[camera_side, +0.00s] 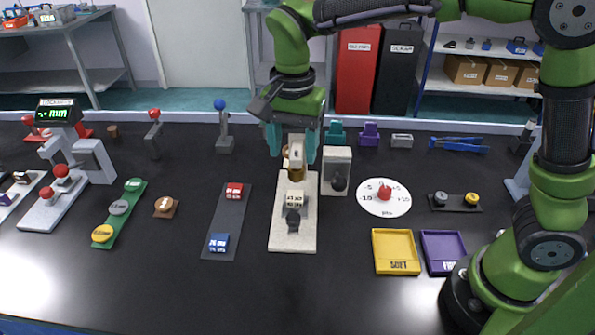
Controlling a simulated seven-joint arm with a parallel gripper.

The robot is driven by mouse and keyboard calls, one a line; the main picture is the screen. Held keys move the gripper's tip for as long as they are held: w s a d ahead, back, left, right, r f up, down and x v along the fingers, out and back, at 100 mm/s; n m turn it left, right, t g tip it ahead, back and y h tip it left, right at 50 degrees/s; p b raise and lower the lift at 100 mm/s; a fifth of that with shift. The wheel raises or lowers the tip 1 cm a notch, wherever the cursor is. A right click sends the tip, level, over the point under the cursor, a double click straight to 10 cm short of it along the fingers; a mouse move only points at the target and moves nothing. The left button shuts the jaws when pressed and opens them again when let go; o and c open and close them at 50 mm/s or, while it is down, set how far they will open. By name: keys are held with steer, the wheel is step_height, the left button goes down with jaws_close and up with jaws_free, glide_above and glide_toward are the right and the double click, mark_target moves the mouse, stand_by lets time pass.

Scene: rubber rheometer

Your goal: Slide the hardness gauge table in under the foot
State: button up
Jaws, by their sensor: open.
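The hardness gauge seems to be the device on the long pale base (293,242) at the middle of the dark bench. A small pale labelled block (295,199), which looks like its table, sits on this base with a black knob (293,220) at its near end. A narrow brown and pale part (295,171), perhaps the foot, stands just behind the block; I cannot tell whether the block is under it. My gripper (292,154) points down over the back of the gauge, its teal fingers apart on either side of the gauge's upper part. The wrist hides the gauge's top.
A pale box with a dark knob (337,172) stands close at the right. A grey strip with red and blue blocks (226,218) lies at the left. A white dial disc (384,206) and yellow (380,269) and purple (430,266) trays are further right. The bench front is clear.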

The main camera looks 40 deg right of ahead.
mark_target(294, 215)
step_height(294, 215, down, 17)
steer(key=m, duration=3.6)
steer(key=shift+c, duration=0.3)
